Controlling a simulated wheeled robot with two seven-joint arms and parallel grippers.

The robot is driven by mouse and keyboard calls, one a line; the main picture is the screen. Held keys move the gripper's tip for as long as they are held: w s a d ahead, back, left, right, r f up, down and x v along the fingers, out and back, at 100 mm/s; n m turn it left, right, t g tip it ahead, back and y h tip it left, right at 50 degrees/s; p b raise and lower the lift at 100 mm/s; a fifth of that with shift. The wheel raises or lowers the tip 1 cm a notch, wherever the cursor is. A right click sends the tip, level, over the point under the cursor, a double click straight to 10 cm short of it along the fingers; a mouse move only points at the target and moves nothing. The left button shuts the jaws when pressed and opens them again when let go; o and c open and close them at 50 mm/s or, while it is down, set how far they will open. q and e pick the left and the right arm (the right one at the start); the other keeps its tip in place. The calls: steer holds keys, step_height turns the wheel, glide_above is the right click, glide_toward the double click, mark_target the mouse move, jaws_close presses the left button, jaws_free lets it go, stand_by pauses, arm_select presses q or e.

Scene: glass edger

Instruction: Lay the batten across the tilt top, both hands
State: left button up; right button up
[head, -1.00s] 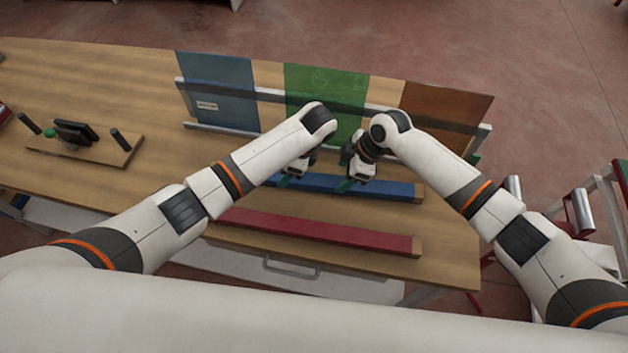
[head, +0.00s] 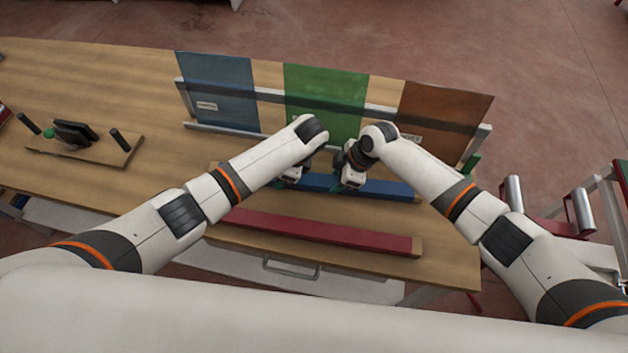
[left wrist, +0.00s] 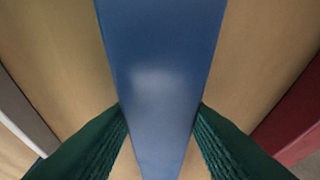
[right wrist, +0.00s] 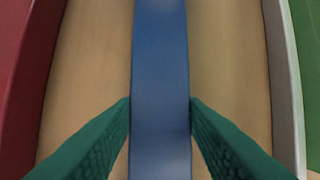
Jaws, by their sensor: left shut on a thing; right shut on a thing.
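A long blue batten (head: 388,188) with a wooden end lies on the wooden bench, roughly left to right. My right gripper (head: 345,188) is shut on it near its middle; in the right wrist view the blue batten (right wrist: 160,80) fills the space between the green fingers. My left gripper (head: 286,184), partly hidden by its arm, is shut on the batten farther left; its green fingers flank the blue batten (left wrist: 160,60) in the left wrist view. The batten's left part is mostly hidden behind my left arm. I cannot tell for sure which thing is the tilt top.
A red batten (head: 310,228) lies nearer me, parallel. Behind stands a rack holding blue (head: 215,90), green (head: 325,100) and brown (head: 445,115) panels. A wooden board with dark pegs (head: 85,145) sits at left. A frame with metal rollers (head: 516,205) stands beyond the bench's right end.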

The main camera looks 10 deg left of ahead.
arm_select(q)
steer(key=shift+c, duration=0.9)
arm_select(e)
steer(key=shift+c, duration=0.9)
arm_select(q)
steer(key=shift+r, duration=0.1)
arm_select(e)
steer(key=shift+r, duration=0.1)
